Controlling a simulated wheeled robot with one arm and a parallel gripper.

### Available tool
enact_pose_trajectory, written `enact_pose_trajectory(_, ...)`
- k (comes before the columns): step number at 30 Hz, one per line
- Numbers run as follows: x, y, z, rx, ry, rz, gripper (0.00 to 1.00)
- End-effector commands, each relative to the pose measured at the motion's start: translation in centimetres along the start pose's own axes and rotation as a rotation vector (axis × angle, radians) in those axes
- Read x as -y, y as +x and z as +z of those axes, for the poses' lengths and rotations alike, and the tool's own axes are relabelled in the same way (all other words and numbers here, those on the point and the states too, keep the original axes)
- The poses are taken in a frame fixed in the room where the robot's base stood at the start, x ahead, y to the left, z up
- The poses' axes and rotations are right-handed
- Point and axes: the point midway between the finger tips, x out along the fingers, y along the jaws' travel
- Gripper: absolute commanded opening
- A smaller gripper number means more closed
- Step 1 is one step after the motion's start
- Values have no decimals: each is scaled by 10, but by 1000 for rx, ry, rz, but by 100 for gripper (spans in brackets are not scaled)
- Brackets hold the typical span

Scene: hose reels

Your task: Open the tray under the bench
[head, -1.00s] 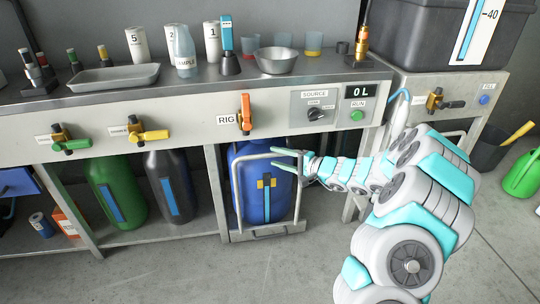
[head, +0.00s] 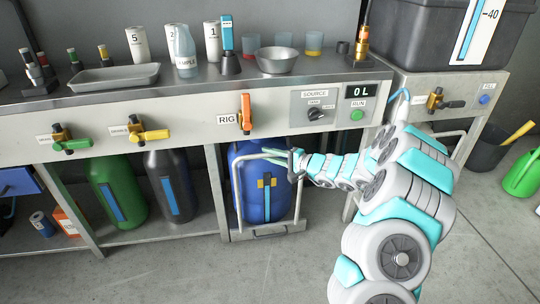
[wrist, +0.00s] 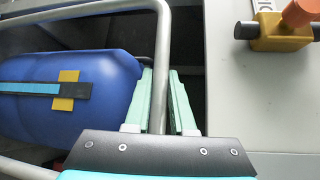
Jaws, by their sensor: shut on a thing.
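The tray (head: 266,231) sits low under the bench, below the RIG valve. It has a grey tube frame (head: 237,190) and carries a blue canister (head: 262,195) with a black and yellow buckle. My gripper (head: 297,161) is at the upper right of the frame. In the wrist view, the green fingers of my gripper (wrist: 161,88) lie on both sides of the frame's tube (wrist: 164,35) and are shut on it. The blue canister (wrist: 70,95) lies just left of the fingers there. The tray's back is hidden under the bench.
The bench (head: 180,128) carries an orange RIG valve handle (head: 246,114) above the tray. A green bottle (head: 117,190) and a dark bottle (head: 170,185) stand on the shelf to the left. The floor (head: 190,270) in front is clear.

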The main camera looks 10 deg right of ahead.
Motion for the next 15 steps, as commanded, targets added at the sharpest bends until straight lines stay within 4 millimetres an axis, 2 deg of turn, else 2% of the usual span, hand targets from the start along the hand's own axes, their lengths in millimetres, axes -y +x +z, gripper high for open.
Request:
enact_pose_trajectory(3,0,0,0,0,0,1,0)
enact_pose_trajectory(15,-1,0,0,0,0,1,0)
